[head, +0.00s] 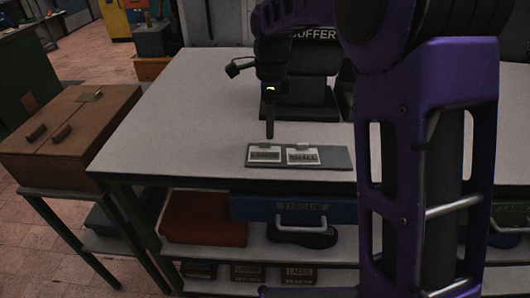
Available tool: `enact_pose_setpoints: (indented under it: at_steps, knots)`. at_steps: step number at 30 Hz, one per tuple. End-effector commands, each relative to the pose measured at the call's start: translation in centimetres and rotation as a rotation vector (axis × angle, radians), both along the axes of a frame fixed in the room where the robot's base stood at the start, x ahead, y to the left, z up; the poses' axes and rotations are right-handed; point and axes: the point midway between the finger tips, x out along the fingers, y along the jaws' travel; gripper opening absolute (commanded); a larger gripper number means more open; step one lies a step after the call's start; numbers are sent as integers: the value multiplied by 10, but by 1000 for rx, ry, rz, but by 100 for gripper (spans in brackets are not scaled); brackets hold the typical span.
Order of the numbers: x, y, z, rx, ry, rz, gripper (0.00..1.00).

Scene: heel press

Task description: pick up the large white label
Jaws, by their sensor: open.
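A white label that seems to read LARGE (264,157) sits on the left part of a flat grey board (340,158) near the table's front edge. A similar white label reading SMALL (303,157) sits just right of it. Each has a small raised tab at its back edge. My gripper (270,133) points down above and slightly behind the LARGE label, apart from it as far as I can see. It is open and shows nothing held. I see its fingers nearly edge-on, so the gap between them is hidden.
A dark machine marked BUFFER (305,90) stands behind the board. The light table top (180,125) is clear to the left. A brown case (65,135) stands on a side stand. Below are a blue TISSUE drawer (260,208) and an orange box (203,220). My purple arm hides the right side.

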Motion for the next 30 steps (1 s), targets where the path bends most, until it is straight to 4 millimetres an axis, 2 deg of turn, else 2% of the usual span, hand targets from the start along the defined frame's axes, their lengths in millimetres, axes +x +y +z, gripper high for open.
enact_pose_setpoints:
  at_steps: [3, 7, 16, 17, 24, 30]
  knots:
    - [-2, 6, -22, -1, 5, 2, 45]
    - [-3, 6, -38, -1, 4, 0, 45]
    - [-2, 6, -43, -1, 1, 1, 45]
    - [-2, 6, -43, -1, 1, 1, 43]
    - [-3, 6, -43, -1, 1, 1, 0]
    - [-3, 6, -43, -1, 1, 1, 0]
